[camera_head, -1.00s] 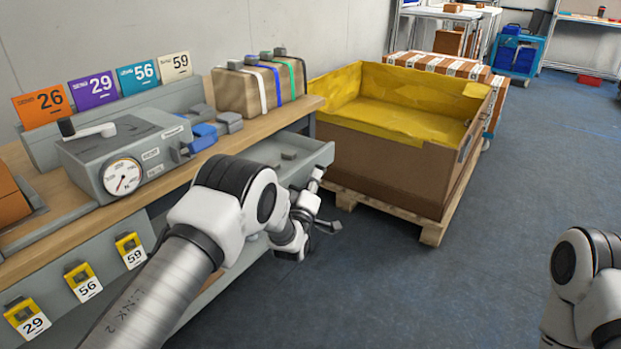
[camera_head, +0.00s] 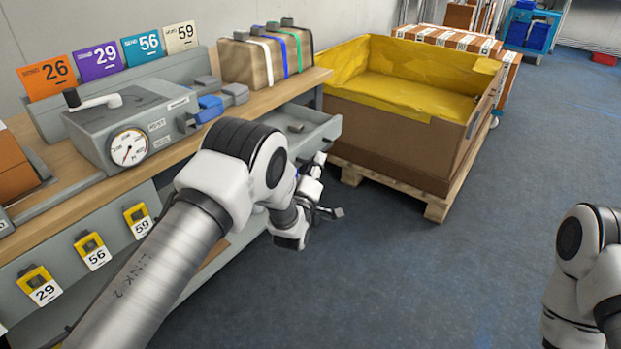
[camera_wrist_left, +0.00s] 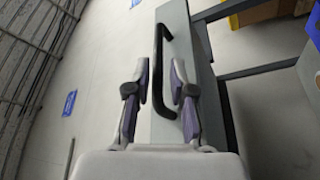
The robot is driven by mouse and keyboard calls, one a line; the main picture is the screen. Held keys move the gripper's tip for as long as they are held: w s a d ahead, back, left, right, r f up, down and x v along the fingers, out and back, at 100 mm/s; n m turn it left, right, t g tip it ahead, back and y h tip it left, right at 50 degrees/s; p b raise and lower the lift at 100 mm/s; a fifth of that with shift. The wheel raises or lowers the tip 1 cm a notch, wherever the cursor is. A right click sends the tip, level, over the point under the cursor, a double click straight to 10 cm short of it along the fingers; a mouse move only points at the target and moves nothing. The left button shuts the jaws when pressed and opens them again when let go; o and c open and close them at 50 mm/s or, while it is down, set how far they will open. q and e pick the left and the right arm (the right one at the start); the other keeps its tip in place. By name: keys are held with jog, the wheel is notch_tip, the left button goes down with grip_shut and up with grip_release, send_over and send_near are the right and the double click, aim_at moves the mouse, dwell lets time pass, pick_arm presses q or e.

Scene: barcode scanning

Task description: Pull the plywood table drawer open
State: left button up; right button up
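The plywood table (camera_head: 262,98) stands at the left. Its grey drawer (camera_head: 322,136) is partly pulled out at the far end, and its inside shows with a small grey item in it. My left gripper (camera_head: 329,186) is just in front of the drawer, low beside its front. In the left wrist view, the black bar handle (camera_wrist_left: 157,70) runs along the grey drawer front (camera_wrist_left: 180,28). The two fingers of my left gripper (camera_wrist_left: 159,78) stand apart on either side of the handle, with visible gaps. My right gripper is out of view; only part of that arm shows.
A cardboard crate with yellow lining (camera_head: 390,150) stands on a pallet (camera_head: 440,207) behind and right of the drawer. A grey device with a dial (camera_head: 135,125) and a strapped box (camera_head: 245,62) are on the tabletop. The floor in the middle is clear.

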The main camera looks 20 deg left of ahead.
pick_arm(q)
jog(key=v, duration=0.8)
jog(key=s+a+f+g+y, duration=0.1)
jog(key=s+a+f+g, duration=0.15)
jog(key=f, duration=0.25)
jog(key=s+a+f+g, duration=0.2)
jog(key=s+a+f, duration=0.15)
jog(key=f, duration=0.25)
jog(key=s+f+m+g, duration=0.25)
jog(key=s+f, duration=0.25)
jog(key=s, duration=0.3)
jog(key=s+a+f+m+g, duration=0.1)
jog(key=s+f+g, duration=0.3)
jog(key=s, duration=0.3)
jog(key=s+f+m+g, duration=0.2)
jog(key=s+f+g, duration=0.25)
jog(key=s, duration=0.35)
jog(key=s+d+m+g+h, duration=0.1)
jog(key=s+m+g, duration=0.4)
jog(key=s, duration=0.8)
notch_tip(320, 180, up, 19)
jog(key=p, duration=1.9)
jog(key=shift+s+m+p, duration=0.2)
jog(key=shift+m+p, duration=0.15)
jog(key=shift+m, duration=0.1)
